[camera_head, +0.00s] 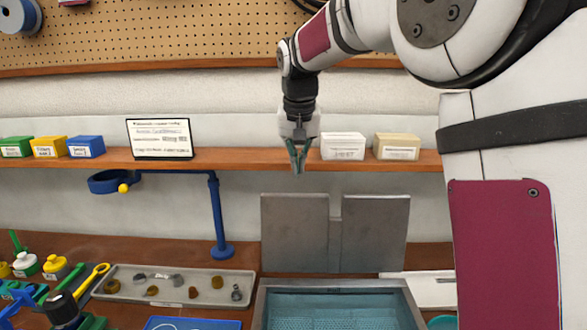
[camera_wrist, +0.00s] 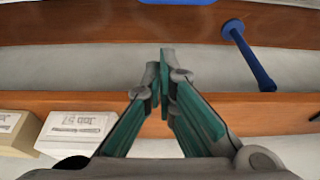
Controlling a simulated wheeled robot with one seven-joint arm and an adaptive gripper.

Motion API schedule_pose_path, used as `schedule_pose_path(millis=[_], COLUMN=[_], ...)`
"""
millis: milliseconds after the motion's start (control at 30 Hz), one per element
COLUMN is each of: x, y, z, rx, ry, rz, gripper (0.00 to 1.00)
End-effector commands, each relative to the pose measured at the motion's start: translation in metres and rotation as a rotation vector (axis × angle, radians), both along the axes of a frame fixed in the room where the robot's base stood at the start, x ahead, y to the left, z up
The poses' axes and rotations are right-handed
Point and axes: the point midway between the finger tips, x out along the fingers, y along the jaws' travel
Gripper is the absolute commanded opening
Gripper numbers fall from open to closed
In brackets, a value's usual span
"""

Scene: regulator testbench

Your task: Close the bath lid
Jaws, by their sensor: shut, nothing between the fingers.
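The bath (camera_head: 335,312) is a grey metal-rimmed tub with teal liquid and a mesh inside, at the bottom middle of the head view. Its grey lid stands upright behind the bath, as a left panel (camera_head: 294,232) and a right panel (camera_head: 375,233) with a notch between them. The lid is open. My gripper (camera_head: 298,168) is shut and empty, pointing down in front of the shelf, above the lid's top edge and apart from it. In the wrist view my gripper (camera_wrist: 164,72) shows its teal fingers together. The lid and bath do not show there.
A shelf (camera_head: 240,160) carries a white box (camera_head: 343,146), a beige box (camera_head: 396,146), a sign (camera_head: 160,138) and coloured boxes. A blue stand (camera_head: 219,220) rises left of the lid. A tray (camera_head: 215,283) of small parts lies left of the bath.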

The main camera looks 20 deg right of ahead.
Motion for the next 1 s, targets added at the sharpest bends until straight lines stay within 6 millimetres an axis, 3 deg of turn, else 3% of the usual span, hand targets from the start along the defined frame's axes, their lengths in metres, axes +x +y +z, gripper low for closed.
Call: schedule_pose_path(millis=[433,700,1000], x=[0.022,-0.009,-0.013], y=[-0.007,0.002,0.004], z=[-0.083,-0.066,-0.066], rx=[0.000,-0.001,0.000], ry=[0.005,0.000,0.000], rz=[0.001,0.002,0.001], gripper=[0.00,0.00,0.00])
